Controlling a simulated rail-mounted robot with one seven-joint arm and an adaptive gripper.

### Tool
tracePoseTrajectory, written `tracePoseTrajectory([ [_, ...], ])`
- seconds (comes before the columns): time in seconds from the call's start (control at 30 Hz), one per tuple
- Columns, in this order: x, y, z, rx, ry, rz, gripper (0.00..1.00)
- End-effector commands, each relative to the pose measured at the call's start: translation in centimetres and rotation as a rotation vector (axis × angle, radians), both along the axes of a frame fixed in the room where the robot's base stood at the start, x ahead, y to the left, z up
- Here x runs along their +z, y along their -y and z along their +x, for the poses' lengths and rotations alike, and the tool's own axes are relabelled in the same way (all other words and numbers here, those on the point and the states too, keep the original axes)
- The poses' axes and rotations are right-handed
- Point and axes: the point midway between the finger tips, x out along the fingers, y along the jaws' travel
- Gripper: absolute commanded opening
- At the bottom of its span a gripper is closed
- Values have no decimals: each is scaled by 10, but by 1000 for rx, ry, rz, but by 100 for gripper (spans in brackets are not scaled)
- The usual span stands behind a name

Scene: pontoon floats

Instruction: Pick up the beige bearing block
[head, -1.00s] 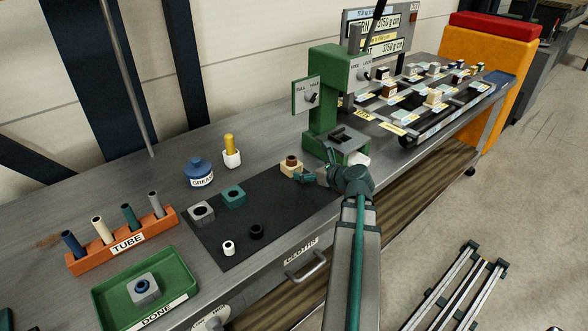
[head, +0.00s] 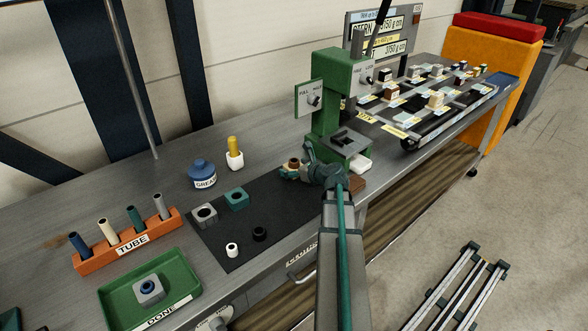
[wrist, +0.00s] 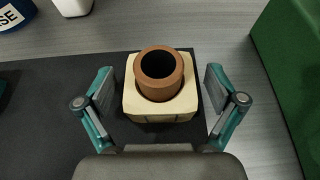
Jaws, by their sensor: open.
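The beige bearing block (wrist: 138,105) sits on the dark mat, with a brown bushing (wrist: 159,70) standing in its bore. In the wrist view my gripper (wrist: 158,85) is open, with one teal finger on each side of the block and a visible gap at both sides. In the head view my gripper (head: 305,170) is at the block (head: 290,175), near the mat's right end, and partly hides it.
A green press (head: 328,100) stands just behind and right of my gripper. On the mat (head: 270,205) are a grey block (head: 204,215), a teal block (head: 237,199), a white ring (head: 232,250) and a black ring (head: 260,234). A blue grease pot (head: 202,174) stands behind.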

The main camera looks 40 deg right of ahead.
Motion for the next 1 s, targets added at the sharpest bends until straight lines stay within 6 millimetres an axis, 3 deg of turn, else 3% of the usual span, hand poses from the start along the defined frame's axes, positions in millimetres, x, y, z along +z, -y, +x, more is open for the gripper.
tracePoseTrajectory([
  [0.13, 0, 0, -1, 0, 0, 0, 92],
  [0.6, 0, 0, -1, 0, 1, 0, 17],
  [1.0, 4, 0, -1, 0, 1, -1, 17],
])
